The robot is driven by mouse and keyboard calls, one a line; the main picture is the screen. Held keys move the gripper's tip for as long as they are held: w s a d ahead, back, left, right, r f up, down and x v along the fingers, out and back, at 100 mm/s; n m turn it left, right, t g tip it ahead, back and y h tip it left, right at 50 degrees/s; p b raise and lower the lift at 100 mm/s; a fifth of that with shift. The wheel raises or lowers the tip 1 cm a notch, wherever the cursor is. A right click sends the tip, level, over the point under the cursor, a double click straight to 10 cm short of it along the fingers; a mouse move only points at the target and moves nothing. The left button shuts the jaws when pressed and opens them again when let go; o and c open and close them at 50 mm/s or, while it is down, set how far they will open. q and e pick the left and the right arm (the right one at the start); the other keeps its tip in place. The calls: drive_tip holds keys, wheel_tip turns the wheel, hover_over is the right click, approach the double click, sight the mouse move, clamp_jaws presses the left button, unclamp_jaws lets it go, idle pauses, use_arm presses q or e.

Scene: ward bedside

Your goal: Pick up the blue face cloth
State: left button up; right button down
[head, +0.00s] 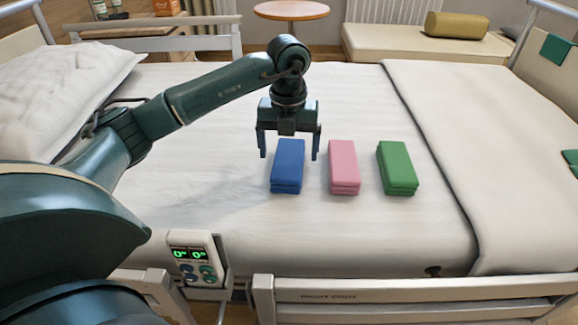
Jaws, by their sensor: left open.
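The blue face cloth (288,168) is a folded stack lying on the white bed sheet near the middle of the head view. My left gripper (289,155) points down over it, with its two fingers apart, one at each side of the cloth's far part. The gripper is open and holds nothing. I cannot tell whether the fingers touch the cloth or how high they are above the sheet. My right gripper does not show.
A pink folded cloth (343,168) and a green one (397,168) lie to the right of the blue one. A pillow (62,95) is at left, a blanket (500,150) at right. A bed rail (415,290) and a control handset (195,258) are at the near edge.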

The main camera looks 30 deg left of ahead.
sight(289, 160)
use_arm(q)
wheel_tip(289, 160, down, 4)
drive_tip(key=shift+w+f+b, duration=0.1)
drive_tip(key=shift+b, duration=0.4)
drive_tip(key=shift+c, duration=0.4)
drive_tip(key=c, duration=1)
